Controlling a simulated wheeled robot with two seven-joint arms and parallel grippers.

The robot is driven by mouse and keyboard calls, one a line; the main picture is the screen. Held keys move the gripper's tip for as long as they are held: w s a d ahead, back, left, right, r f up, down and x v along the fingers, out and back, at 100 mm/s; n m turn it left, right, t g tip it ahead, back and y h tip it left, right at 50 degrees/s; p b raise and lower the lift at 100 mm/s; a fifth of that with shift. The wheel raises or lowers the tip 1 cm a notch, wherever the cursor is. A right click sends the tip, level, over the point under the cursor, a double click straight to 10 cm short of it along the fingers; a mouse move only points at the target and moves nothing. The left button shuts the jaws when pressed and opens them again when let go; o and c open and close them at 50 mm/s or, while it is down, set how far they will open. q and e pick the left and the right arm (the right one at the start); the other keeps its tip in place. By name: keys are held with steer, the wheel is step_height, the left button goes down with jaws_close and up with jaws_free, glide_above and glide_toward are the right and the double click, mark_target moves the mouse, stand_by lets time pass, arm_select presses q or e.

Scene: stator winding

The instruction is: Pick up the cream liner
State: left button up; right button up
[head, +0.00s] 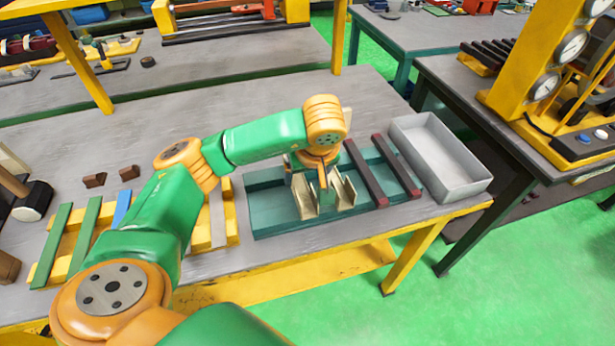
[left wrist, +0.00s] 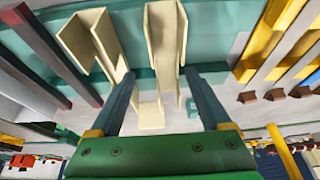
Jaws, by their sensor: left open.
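Two cream liners, folded channel-shaped pieces, stand in a teal tray (head: 268,222) on the bench. One cream liner (head: 303,196) is left of my left gripper (head: 322,192) and the other cream liner (head: 345,192) is to its right. My left gripper points down over the tray, open and apparently empty. In the left wrist view, one liner (left wrist: 166,35) lies ahead between the fingers' lines and the other (left wrist: 92,42) is farther left. A further cream piece (left wrist: 150,114) shows between the fingers, beyond the tray wall. Contact with the fingers cannot be told. My right gripper is out of view.
Two dark red bars (head: 366,173) lie across the tray's right part. A grey open bin (head: 437,155) stands right of it. A yellow rack with green and blue strips (head: 82,235) and small brown blocks (head: 94,180) are to the left. The bench behind the tray is largely clear.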

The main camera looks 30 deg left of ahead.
mark_target(299, 185)
arm_select(q)
steer(key=f, duration=0.1)
steer(key=a+f, duration=0.1)
steer(key=a+f+p, duration=0.1)
steer(key=shift+s, duration=0.25)
steer(key=shift+w+f, duration=0.25)
steer(key=shift+w, duration=0.2)
steer(key=shift+c, duration=0.9)
steer(key=shift+s+r, duration=0.1)
steer(key=shift+s, duration=0.1)
steer(key=c, duration=0.9)
steer(key=shift+w, duration=0.1)
